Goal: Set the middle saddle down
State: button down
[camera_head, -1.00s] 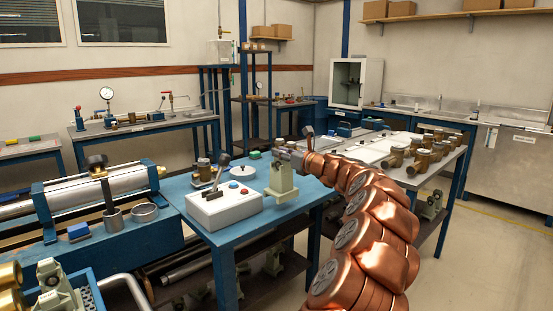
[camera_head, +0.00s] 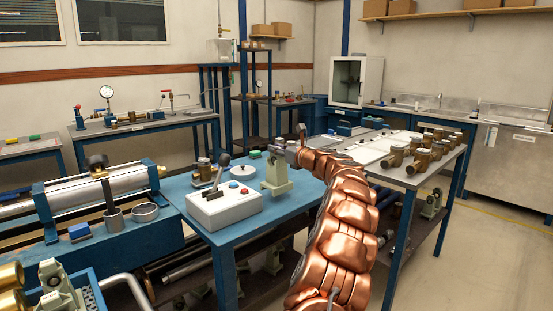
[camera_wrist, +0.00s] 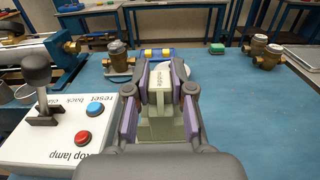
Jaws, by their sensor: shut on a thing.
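The middle saddle (camera_head: 275,179) is a pale green-grey block with a wider foot, upright over the blue table (camera_head: 243,232) beside the white control box. It also shows in the wrist view (camera_wrist: 160,125), with a label on its top that seems to read "middle". My gripper (camera_wrist: 161,95) is shut on it, one purple-padded finger at each side. In the head view my gripper (camera_head: 281,156) is at the saddle's upper part, coming from the right. The saddle's foot is at or just over the tabletop; I cannot tell if it touches.
The white control box (camera_head: 224,207) with a lever and red and blue buttons stands just left of the saddle. A round white disc (camera_head: 242,171) and a brass meter (camera_head: 203,170) are behind it. Several brass meters stand on the bench (camera_head: 440,167) to the right.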

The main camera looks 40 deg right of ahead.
aim_at(282, 159)
jog(key=shift+w+f, duration=0.1)
jog(key=shift+f, duration=1.55)
jog(key=c, duration=1)
grip_release()
jog(key=shift+f, duration=0.15)
jog(key=s+b, duration=0.1)
jog(key=s, duration=1.1)
jog(key=shift+a, duration=0.1)
